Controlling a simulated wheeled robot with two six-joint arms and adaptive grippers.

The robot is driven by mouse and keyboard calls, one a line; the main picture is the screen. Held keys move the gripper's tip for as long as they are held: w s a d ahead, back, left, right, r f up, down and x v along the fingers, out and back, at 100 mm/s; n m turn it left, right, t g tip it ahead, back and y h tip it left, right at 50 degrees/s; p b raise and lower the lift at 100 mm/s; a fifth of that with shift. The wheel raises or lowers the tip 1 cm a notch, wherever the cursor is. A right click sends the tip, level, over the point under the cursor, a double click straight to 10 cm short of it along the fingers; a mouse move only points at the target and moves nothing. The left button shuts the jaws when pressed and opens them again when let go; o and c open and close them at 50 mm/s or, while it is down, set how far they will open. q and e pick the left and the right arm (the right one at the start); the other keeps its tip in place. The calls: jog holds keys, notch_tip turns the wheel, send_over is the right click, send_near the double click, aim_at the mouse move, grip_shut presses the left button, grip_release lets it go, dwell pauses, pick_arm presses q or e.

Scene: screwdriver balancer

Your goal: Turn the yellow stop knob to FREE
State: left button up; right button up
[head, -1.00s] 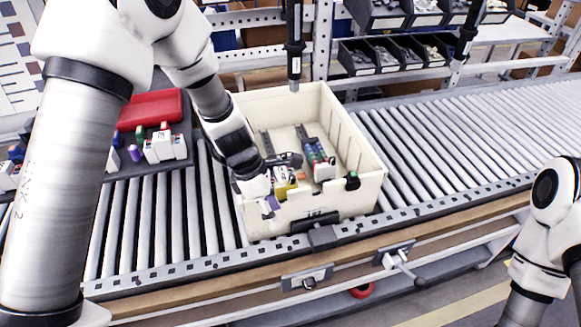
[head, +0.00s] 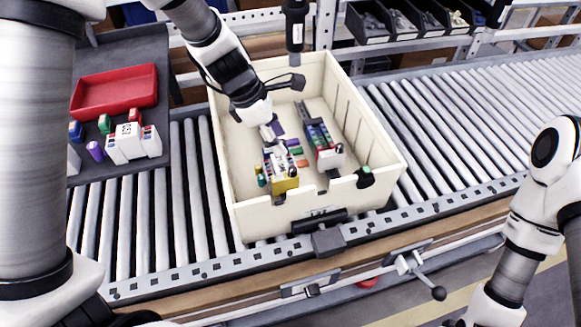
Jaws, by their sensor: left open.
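I cannot make out a yellow stop knob or a FREE mark for certain. A yellow block (head: 285,184) sits inside the cream bin (head: 245,222), at its front, among small parts; I cannot tell whether it is a knob. A black screwdriver (head: 295,30) hangs upright behind the bin. My left gripper (head: 285,107) is open above the left back part of the bin, behind the yellow block and apart from it. Its body hides part of the bin's back left. My right arm shows at the right edge, but its gripper is out of view.
The bin stands on a roller conveyor (head: 455,118), which is clear to its right. A dark tray (head: 150,50) with a red box (head: 115,92) and small parts lies at left. A lever with a black knob (head: 438,293) sticks out in front.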

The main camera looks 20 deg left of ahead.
aim_at(292, 168)
pick_arm(q)
jog(key=f+b, duration=0.1)
jog(key=f, duration=0.1)
jog(key=f+b, duration=0.1)
jog(key=f, duration=0.1)
jog(key=shift+w+a, duration=0.1)
jog(key=shift+w, duration=0.1)
jog(key=shift+w+f, duration=0.1)
jog(key=shift+f, duration=0.2)
jog(key=x, duration=0.3)
jog(key=b+x, duration=0.1)
jog(key=x, duration=0.2)
jog(key=shift+d+f+b, duration=0.25)
jog(key=shift+d+b, duration=0.05)
jog(key=shift+d, duration=0.1)
pick_arm(e)
notch_tip(292, 168, down, 5)
jog(key=shift+w+a, duration=0.1)
jog(key=shift+w, duration=0.05)
pick_arm(q)
jog(key=shift+r, duration=0.1)
grip_shut()
